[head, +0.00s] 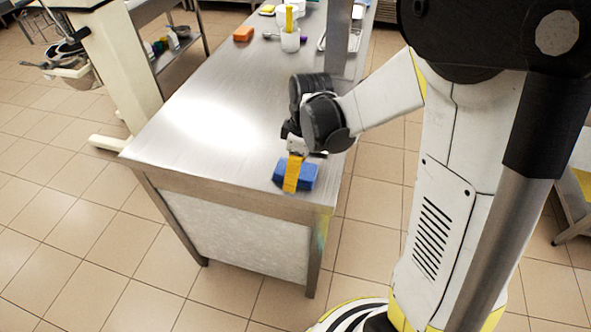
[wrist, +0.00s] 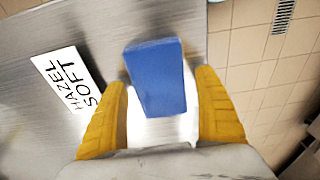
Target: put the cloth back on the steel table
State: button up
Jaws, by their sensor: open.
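A folded blue cloth (head: 309,176) lies on the steel table (head: 215,120) near its front right corner. In the wrist view the cloth (wrist: 156,78) lies between and ahead of the two yellow fingers. My gripper (wrist: 165,112) is open, with a finger on each side of the cloth and visible gaps to it. In the head view my gripper (head: 293,174) is over the cloth, and one yellow finger hides part of it. Whether the cloth touches a finger in depth is not clear.
A white label reading "HAZEL SOFT" (wrist: 68,78) lies left of the cloth. The middle of the tabletop is clear. The table edge is close to the cloth's right.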

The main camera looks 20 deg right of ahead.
aim_at(301, 170)
notch_tip(301, 170, up, 12)
jog(key=d+p, duration=0.1)
jog(key=p, duration=0.3)
jog(key=s+a+r+m+t+h, duration=0.1)
jog(key=s+r+m+t, duration=0.5)
jog(key=s+m, duration=0.4)
jog(key=s+r, duration=0.1)
jog(key=s, duration=0.1)
jog(key=shift+s+r+m, duration=0.25)
jog(key=shift+s+m, duration=0.1)
jog(key=shift+m, duration=0.05)
jog(key=shift+a, duration=0.1)
